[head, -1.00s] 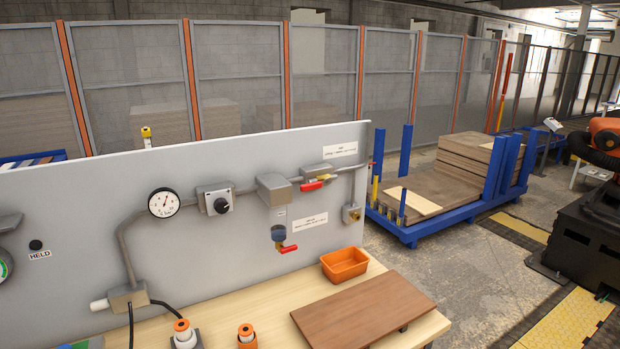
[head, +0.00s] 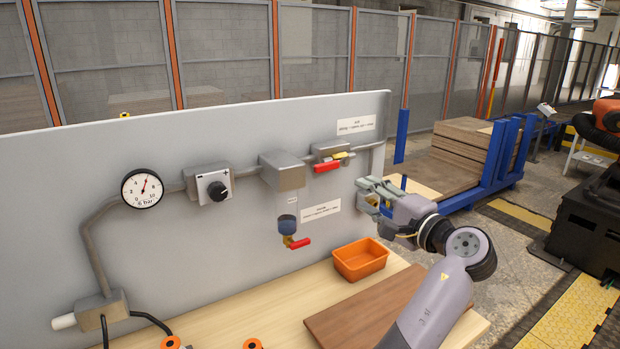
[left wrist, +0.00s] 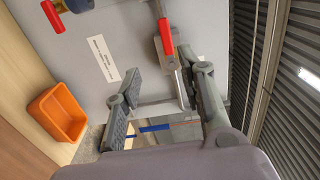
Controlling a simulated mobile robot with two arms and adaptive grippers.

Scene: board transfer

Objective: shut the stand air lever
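The air lever is a red handle (head: 326,167) with a yellow valve part, on the pipe high at the right of the grey panel, under a white label. The handle points left, roughly along the pipe. It also shows in the left wrist view (left wrist: 164,37), just beyond the fingers. My left gripper (head: 364,192) is right of and below the lever, near the panel's right edge, and does not touch it. In the left wrist view its fingers (left wrist: 167,75) are apart with nothing held. My right gripper is not in view.
A second red lever (head: 299,243) hangs under the filter bowl (head: 287,224). A gauge (head: 142,188) and a black knob (head: 217,191) are further left.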

